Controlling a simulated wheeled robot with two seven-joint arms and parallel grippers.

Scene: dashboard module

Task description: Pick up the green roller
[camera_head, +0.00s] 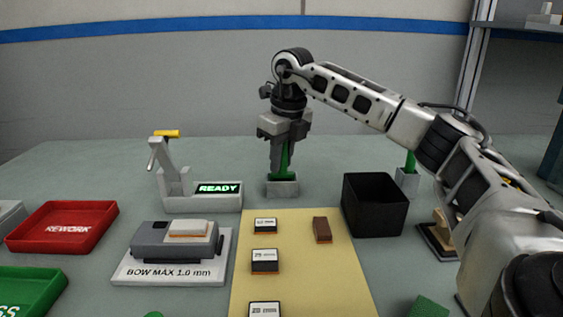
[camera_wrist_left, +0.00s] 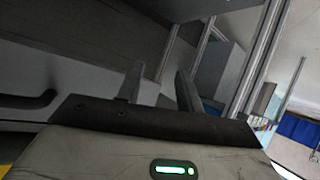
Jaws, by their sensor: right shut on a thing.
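A green upright thing that looks like the green roller (camera_head: 285,159) stands in a small grey holder (camera_head: 283,188) at the middle back of the table. My right gripper (camera_head: 282,158) points straight down over the holder and is shut on the green roller. Its fingers hide part of the roller, and its lower end is at or in the holder; I cannot tell how deep. My left gripper (camera_wrist_left: 160,85) shows only in the left wrist view, its two fingers apart with nothing between them.
A black bin (camera_head: 375,204) stands right of the holder. Another green thing (camera_head: 410,160) stands in a grey holder behind my right arm. A READY device (camera_head: 218,189) is at left. A yellow mat (camera_head: 290,280) with small blocks lies in front. A red tray (camera_head: 62,226) is far left.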

